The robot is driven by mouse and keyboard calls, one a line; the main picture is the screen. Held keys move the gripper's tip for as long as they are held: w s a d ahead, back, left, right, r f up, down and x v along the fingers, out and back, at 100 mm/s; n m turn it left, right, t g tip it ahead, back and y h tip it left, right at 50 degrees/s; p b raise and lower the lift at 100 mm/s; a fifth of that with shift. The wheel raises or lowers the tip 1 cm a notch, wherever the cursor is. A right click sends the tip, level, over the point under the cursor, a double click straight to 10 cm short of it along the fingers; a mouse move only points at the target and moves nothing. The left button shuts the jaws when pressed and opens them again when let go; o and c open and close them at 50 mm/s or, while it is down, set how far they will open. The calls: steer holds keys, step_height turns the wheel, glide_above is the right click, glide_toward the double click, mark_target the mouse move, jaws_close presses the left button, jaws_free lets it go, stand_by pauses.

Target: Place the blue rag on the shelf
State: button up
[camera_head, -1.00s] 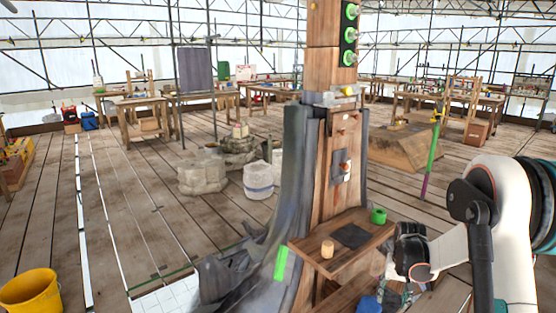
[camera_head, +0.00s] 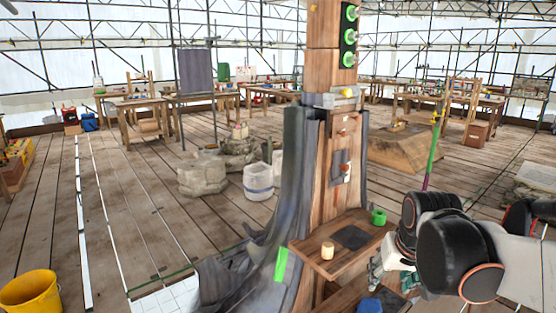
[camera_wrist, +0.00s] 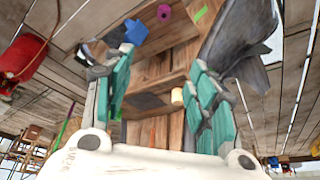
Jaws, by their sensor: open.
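The wooden shelf (camera_head: 338,262) juts from the front of the timber post. It carries a dark grey square (camera_head: 352,237), a green roll (camera_head: 378,217) and a small tan cylinder (camera_head: 327,250). A blue bundle (camera_head: 370,304), apparently the blue rag, lies lower down at the bottom edge of the head view; it also shows in the wrist view (camera_wrist: 132,36). My gripper (camera_wrist: 163,62) is open and empty, its teal fingers spread, with the shelf (camera_wrist: 160,85) between them in the wrist view. In the head view my arm partly hides it, right of the shelf.
The timber post (camera_head: 335,150) has grey drapery (camera_head: 295,180) down its side. A green strip (camera_head: 281,264) is left of the shelf. A white bucket (camera_head: 258,181), stone blocks (camera_head: 202,176) and a yellow bucket (camera_head: 30,290) stand left. A red tank (camera_wrist: 22,58) shows in the wrist view.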

steer(key=s+a+r+n+t, duration=0.1)
steer(key=s+a, duration=0.4)
steer(key=s, duration=0.9)
steer(key=shift+n+t, duration=0.3)
steer(key=shift+t, duration=0.5)
steer(key=shift+s, duration=0.1)
